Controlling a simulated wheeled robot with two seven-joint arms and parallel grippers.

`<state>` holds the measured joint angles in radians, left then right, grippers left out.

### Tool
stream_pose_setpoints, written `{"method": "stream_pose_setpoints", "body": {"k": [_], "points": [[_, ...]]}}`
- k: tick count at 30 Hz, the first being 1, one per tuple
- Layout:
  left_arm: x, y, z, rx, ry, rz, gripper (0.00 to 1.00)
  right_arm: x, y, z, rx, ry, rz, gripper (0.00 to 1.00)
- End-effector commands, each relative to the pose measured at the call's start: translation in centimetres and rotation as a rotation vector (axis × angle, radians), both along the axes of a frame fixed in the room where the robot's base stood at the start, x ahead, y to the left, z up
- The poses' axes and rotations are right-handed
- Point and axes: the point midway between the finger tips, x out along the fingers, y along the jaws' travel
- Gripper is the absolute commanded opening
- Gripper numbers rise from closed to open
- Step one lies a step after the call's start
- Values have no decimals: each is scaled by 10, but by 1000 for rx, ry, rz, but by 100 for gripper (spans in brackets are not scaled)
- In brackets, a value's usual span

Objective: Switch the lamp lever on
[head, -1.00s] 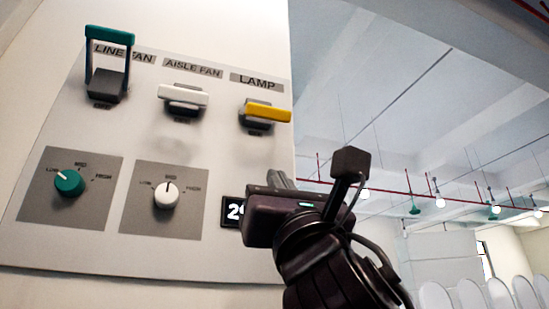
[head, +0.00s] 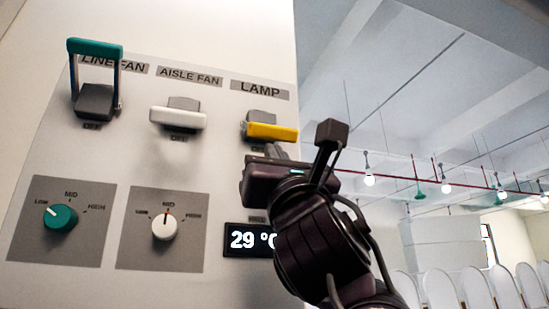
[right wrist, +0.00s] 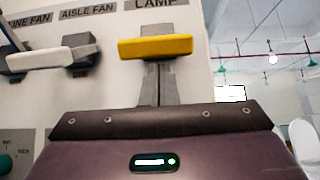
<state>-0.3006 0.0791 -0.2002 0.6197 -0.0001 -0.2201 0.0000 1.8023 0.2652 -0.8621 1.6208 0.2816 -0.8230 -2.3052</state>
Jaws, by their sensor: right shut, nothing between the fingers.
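The yellow lamp lever (head: 271,131) sits below the LAMP label (head: 261,90) on the wall panel; it also shows in the right wrist view (right wrist: 155,47). Its handle sticks out toward me. My right gripper (head: 272,150) is shut and empty just under the lever, with its fingers (right wrist: 158,85) pointing up at the underside of the yellow handle. I cannot tell whether the fingertips touch it. My left gripper is out of view.
To the left are a white aisle fan lever (head: 178,117) and a raised teal line fan lever (head: 95,48). Below are a teal knob (head: 61,217), a white knob (head: 166,225) and a temperature display (head: 245,239), partly hidden by my arm. Right of the panel is open room.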

Motion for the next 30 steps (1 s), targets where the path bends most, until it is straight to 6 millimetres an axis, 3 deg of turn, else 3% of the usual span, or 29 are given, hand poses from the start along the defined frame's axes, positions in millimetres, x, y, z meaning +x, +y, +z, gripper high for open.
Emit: {"method": "stream_pose_setpoints", "body": {"k": [30], "points": [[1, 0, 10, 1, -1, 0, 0, -11, -4, 11, -35, 115, 2, 0]]}}
